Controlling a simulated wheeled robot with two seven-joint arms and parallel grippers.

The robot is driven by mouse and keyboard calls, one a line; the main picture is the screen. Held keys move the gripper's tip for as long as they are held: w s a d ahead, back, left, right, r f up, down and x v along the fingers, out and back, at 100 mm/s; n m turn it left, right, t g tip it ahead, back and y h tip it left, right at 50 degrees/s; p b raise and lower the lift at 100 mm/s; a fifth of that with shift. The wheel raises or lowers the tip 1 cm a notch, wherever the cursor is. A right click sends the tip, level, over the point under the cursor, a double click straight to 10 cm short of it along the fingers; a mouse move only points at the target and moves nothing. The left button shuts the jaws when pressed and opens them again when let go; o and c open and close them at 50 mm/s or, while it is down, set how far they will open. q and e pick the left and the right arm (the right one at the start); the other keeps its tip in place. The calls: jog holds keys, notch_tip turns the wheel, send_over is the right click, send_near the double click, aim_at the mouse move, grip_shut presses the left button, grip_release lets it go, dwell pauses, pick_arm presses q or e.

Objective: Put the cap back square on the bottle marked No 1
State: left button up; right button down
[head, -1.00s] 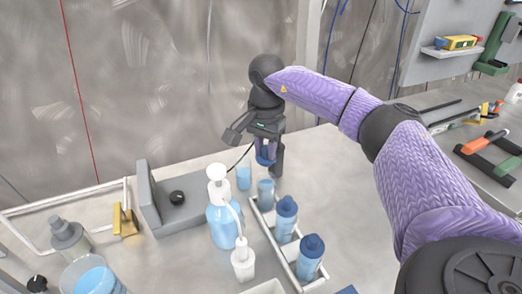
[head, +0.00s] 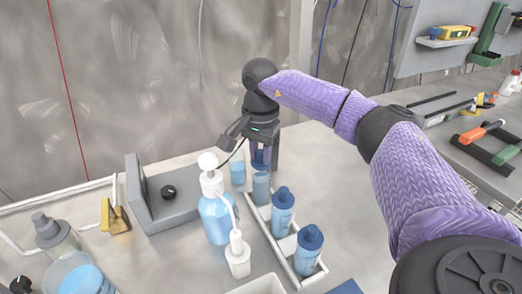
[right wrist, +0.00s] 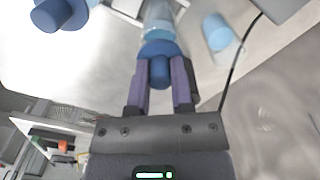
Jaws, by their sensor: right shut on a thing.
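My right gripper (head: 261,158) is shut on a blue cap (right wrist: 160,68). In the head view the cap is directly over the open bottle (head: 261,188), at the far end of the tray, with little or no gap. The same bottle (right wrist: 158,18) shows beyond the cap in the right wrist view. I cannot tell whether cap and bottle touch or whether the cap is square. Two other bottles with blue caps, a middle one (head: 282,215) and a near one (head: 308,255), stand in the white tray (head: 262,222). No number is readable. My left gripper is not in view.
A clear cup with blue liquid (head: 238,174) stands just left of the open bottle. A pump bottle (head: 216,218) and a small white-topped bottle (head: 238,258) stand left of the tray. A grey angled block (head: 165,205) is farther left. The bench right of the tray is mostly clear.

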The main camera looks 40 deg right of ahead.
jog(key=shift+f, duration=0.1)
dwell(0.3)
jog(key=shift+f+b, duration=0.3)
jog(key=shift+f, duration=0.35)
jog(key=shift+f, duration=0.2)
